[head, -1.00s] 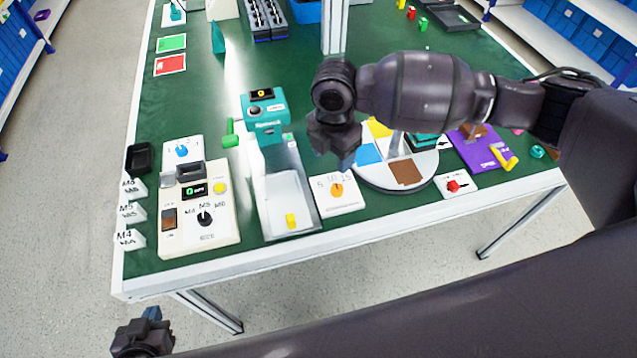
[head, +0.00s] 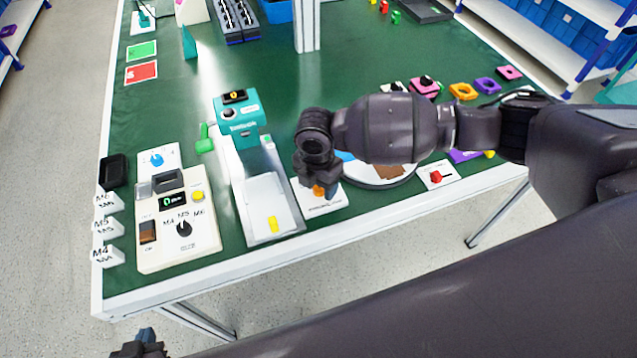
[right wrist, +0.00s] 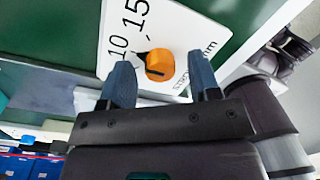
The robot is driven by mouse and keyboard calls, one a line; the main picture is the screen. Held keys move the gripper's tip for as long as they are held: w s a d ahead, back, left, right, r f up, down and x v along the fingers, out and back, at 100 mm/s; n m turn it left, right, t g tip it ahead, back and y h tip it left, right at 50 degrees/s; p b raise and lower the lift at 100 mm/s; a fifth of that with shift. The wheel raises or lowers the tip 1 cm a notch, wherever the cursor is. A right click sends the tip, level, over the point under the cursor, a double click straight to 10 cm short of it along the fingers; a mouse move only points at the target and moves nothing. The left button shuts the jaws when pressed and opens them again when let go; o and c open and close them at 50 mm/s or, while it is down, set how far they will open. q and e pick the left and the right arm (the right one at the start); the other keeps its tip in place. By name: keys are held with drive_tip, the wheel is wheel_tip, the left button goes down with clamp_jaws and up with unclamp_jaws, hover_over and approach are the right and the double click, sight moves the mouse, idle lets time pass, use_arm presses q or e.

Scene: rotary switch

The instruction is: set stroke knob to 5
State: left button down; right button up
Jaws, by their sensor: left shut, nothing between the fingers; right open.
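The stroke knob (head: 319,190) is orange and sits on a white plate (head: 322,207) near the table's front edge, partly covered by my right gripper in the head view. In the right wrist view the orange knob (right wrist: 160,67) has a black pointer directed towards the printed 10, with 15 beside it; the 5 is not visible there. My right gripper (right wrist: 160,62) is open, its blue fingertips on either side of the knob with gaps; contact is not visible. It also shows in the head view (head: 317,188). My left gripper (head: 140,346) is shut and empty, low at the bottom left, off the table.
Left of the plate stands a teal press (head: 238,122) with a pale tray (head: 268,205). Further left is a beige box (head: 180,240) with a black knob. A round turntable (head: 385,180) and a plate with a red switch (head: 437,176) lie to the right.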

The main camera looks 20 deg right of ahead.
use_arm(q)
drive_tip(key=shift+w+r, duration=0.25)
drive_tip(key=shift+r, duration=0.1)
use_arm(e)
drive_tip(key=shift+f, duration=0.1)
drive_tip(key=shift+c, duration=0.3)
drive_tip(key=c, duration=0.7)
drive_tip(key=shift+c, duration=0.7)
use_arm(q)
drive_tip(key=shift+f, duration=0.2)
drive_tip(key=shift+s+f, duration=0.15)
drive_tip(key=shift+s, duration=0.25)
use_arm(e)
drive_tip(key=shift+s, duration=0.1)
use_arm(q)
drive_tip(key=shift+w, duration=0.25)
drive_tip(key=shift+w+r, duration=0.35)
use_arm(e)
drive_tip(key=shift+f, duration=0.1)
use_arm(q)
drive_tip(key=shift+s+f, duration=0.1)
